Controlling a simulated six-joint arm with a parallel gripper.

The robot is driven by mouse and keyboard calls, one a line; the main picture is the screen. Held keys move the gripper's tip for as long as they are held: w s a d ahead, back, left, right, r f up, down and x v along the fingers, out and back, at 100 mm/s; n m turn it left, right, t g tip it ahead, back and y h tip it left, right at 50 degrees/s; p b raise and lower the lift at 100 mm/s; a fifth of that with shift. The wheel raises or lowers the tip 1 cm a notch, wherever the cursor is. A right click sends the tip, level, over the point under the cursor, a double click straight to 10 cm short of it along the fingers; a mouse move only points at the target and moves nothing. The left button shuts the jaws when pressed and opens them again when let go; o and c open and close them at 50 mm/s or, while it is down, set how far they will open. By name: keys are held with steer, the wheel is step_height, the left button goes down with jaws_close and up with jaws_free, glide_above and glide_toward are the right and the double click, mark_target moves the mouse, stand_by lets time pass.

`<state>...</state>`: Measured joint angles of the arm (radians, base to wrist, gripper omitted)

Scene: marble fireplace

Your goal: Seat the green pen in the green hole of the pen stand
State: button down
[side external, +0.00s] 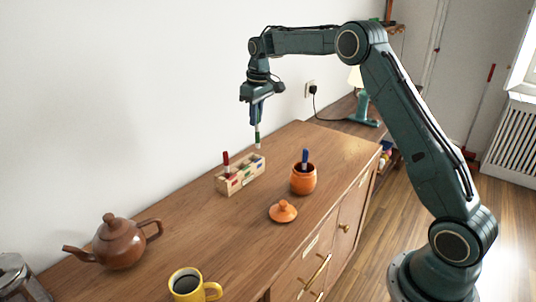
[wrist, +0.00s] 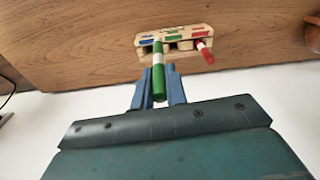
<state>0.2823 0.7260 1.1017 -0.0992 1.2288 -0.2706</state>
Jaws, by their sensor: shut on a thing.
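The green pen (side external: 257,137), green with a white band, hangs upright in my gripper (side external: 256,115). It also shows between the blue fingers of my gripper (wrist: 160,80) in the wrist view. My gripper is shut on it. The wooden pen stand (side external: 248,177) is below, and the pen's lower end is above the stand's far end in the side view, apparently clear of it. In the wrist view the stand (wrist: 196,30) has blue, green and red marks, and the pen's far end overlaps its middle. The hole under the pen is hidden.
A red pen (side external: 226,160) stands in the stand's near end. An orange jar (side external: 303,181) holds a blue pen (side external: 305,155), with its lid (side external: 283,212) nearby. A teapot (side external: 120,245) and yellow mug (side external: 186,287) stand nearer. The white wall is behind.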

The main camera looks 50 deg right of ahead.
steer(key=w+a+f+m, duration=0.3)
steer(key=w+f+m, duration=0.1)
steer(key=m, duration=0.1)
steer(key=shift+w+a+m+h, duration=0.15)
steer(key=shift+w+m+h, duration=0.15)
steer(key=shift+w, duration=0.05)
step_height(320, 180, down, 8)
stand_by(0.8)
steer(key=shift+f, duration=0.1)
steer(key=c, duration=1.4)
jaws_free()
step_height(320, 180, up, 12)
steer(key=s, duration=0.1)
steer(key=shift+s+a, duration=0.15)
steer(key=shift+a, duration=0.1)
